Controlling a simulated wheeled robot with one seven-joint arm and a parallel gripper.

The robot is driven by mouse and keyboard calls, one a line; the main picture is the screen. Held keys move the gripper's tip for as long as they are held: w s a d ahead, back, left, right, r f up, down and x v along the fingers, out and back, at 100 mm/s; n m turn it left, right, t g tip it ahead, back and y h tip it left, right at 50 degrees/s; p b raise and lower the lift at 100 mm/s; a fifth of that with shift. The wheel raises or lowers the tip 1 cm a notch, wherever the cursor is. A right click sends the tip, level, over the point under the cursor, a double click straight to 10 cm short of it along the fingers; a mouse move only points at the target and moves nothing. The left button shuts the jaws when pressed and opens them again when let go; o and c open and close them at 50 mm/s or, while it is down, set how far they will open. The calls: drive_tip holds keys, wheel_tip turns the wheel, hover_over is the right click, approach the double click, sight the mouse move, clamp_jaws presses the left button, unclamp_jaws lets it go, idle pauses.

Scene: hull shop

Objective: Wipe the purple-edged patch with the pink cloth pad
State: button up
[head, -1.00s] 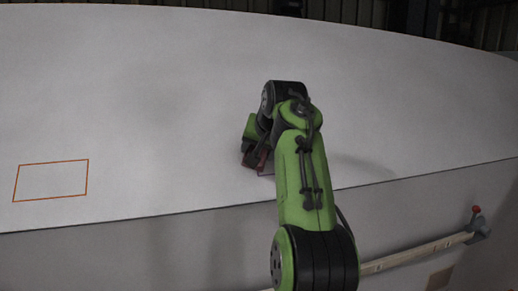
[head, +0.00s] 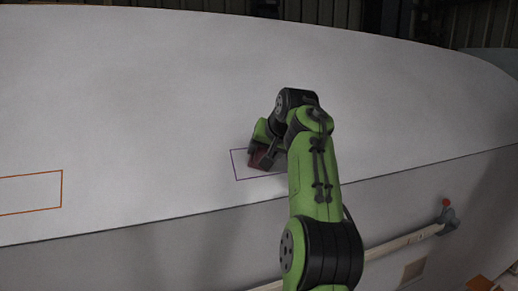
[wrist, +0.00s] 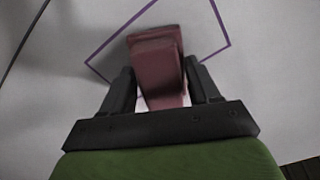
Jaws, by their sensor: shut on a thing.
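The purple-edged patch (head: 240,165) is an outlined four-sided area on the pale hull surface. Its left part shows in the head view; my arm hides the rest. In the wrist view its purple outline (wrist: 112,38) runs around the far side of the pad. The pink cloth pad (wrist: 155,62) looks dull dark pink and sits between the fingers of my gripper (wrist: 162,85), which is shut on it. In the head view the pad (head: 259,159) is over the left part of the patch. I cannot tell whether it touches the surface.
An orange-edged patch (head: 40,193) lies on the hull (head: 150,100) at the far left. A seam crosses the hull below both patches. At the lower right is a pale rail (head: 400,242) with a red-tipped clamp (head: 446,212). The hull between the patches is clear.

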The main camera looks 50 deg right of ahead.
sight(233, 159)
drive_tip(key=shift+w+a+b, duration=0.25)
drive_tip(key=shift+w+a, duration=0.2)
drive_tip(key=shift+a, duration=0.4)
drive_tip(key=shift+w+a+b, duration=0.25)
drive_tip(key=shift+w+a, duration=0.2)
drive_tip(key=shift+a, duration=0.35)
drive_tip(key=shift+w+a, duration=0.5)
drive_tip(key=shift+a, duration=0.4)
drive_tip(key=shift+w+a, duration=0.5)
drive_tip(key=shift+a, duration=0.4)
drive_tip(key=o, duration=0.5)
drive_tip(key=shift+d, duration=0.1)
drive_tip(key=shift+c, duration=0.2)
drive_tip(key=c, duration=0.5)
drive_tip(key=shift+o, duration=0.2)
drive_tip(key=shift+s+a+r, duration=0.2)
drive_tip(key=shift+s+r, duration=0.2)
drive_tip(key=shift+s, duration=0.05)
drive_tip(key=shift+s+a+r, duration=0.1)
drive_tip(key=shift+s+r, duration=0.1)
drive_tip(key=shift+r, duration=0.15)
drive_tip(key=shift+v, duration=2.1)
